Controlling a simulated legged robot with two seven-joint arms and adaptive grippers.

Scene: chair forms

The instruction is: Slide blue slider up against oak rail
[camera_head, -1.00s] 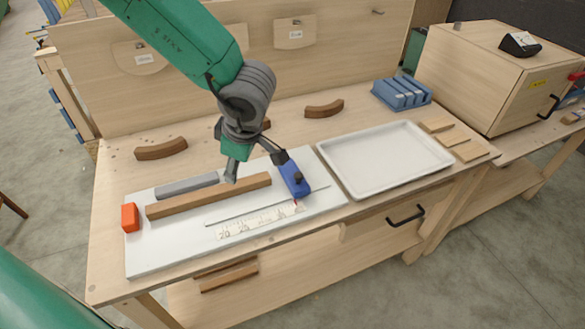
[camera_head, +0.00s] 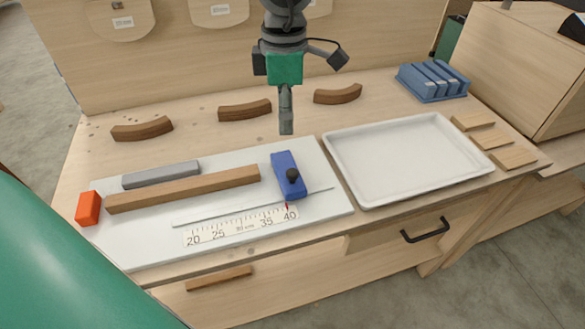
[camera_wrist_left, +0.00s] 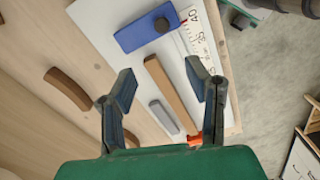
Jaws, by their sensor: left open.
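The blue slider (camera_head: 287,176), with a black knob, sits on the white board (camera_head: 140,240) just right of the oak rail's (camera_head: 185,189) right end. A narrow gap shows between them. The slider's red pointer is near 40 on the printed scale (camera_head: 240,226). In the wrist view the slider (camera_wrist_left: 146,30) lies beyond the rail's (camera_wrist_left: 170,92) end. My left gripper (camera_head: 312,95) is open and empty, raised behind the slider and apart from it. Its spread fingers show in the wrist view (camera_wrist_left: 160,84). My right gripper is not in view.
A grey bar (camera_head: 160,174) lies behind the rail, and an orange block (camera_head: 88,208) stands at its left end. A white tray (camera_head: 375,190) is right of the board. Curved brown pieces (camera_head: 245,110) lie behind. A blue rack (camera_head: 432,82) stands at the back right.

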